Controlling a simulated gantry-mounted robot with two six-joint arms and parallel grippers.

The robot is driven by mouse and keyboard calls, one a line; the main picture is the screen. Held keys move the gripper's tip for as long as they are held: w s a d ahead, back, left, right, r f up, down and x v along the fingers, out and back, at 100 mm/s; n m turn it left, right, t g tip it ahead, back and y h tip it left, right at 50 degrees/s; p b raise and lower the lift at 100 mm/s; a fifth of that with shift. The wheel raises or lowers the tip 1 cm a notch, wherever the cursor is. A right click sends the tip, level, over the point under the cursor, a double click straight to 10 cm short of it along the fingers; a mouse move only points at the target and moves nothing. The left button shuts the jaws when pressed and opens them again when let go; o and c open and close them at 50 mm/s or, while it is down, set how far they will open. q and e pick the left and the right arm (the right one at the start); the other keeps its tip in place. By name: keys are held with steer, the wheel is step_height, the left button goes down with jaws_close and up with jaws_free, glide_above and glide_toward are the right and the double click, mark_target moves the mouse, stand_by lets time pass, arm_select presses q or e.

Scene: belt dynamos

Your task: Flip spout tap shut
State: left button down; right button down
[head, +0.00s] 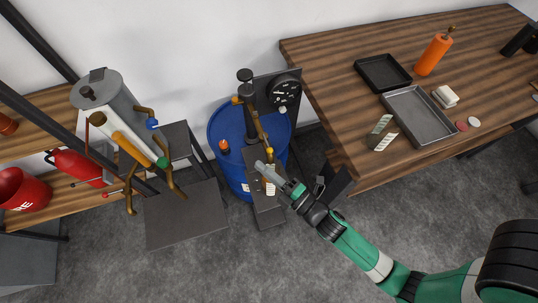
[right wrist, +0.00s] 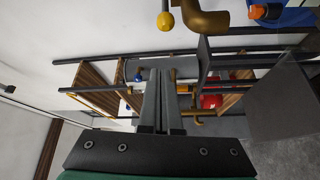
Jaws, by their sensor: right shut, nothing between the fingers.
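A brass spout with a yellow lever (head: 259,128) stands at the blue drum, beside a black post with a round gauge. In the right wrist view, a thick brass elbow (right wrist: 207,22) and a yellow round-ended handle (right wrist: 165,21) show at the top edge. I cannot tell from these views whether the tap is open or shut. My right gripper (head: 262,167) is shut and empty, just below the spout's lower end in the head view; contact is unclear. Its fingers also show in the right wrist view (right wrist: 160,90). My left gripper is not in view.
The blue drum (head: 226,130) stands behind a narrow dark stand. A grey urn (head: 108,98) with brass taps is at left, near a red extinguisher (head: 80,168). A wooden table (head: 330,75) at right holds trays and an orange bottle (head: 433,56). Front floor is open.

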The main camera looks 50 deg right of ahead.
mark_target(269, 159)
steer(key=d+p, duration=0.2)
steer(key=w+d+p, duration=0.1)
steer(key=shift+d+f+p, duration=0.25)
steer(key=shift+d+p, duration=0.05)
steer(key=shift+d, duration=0.1)
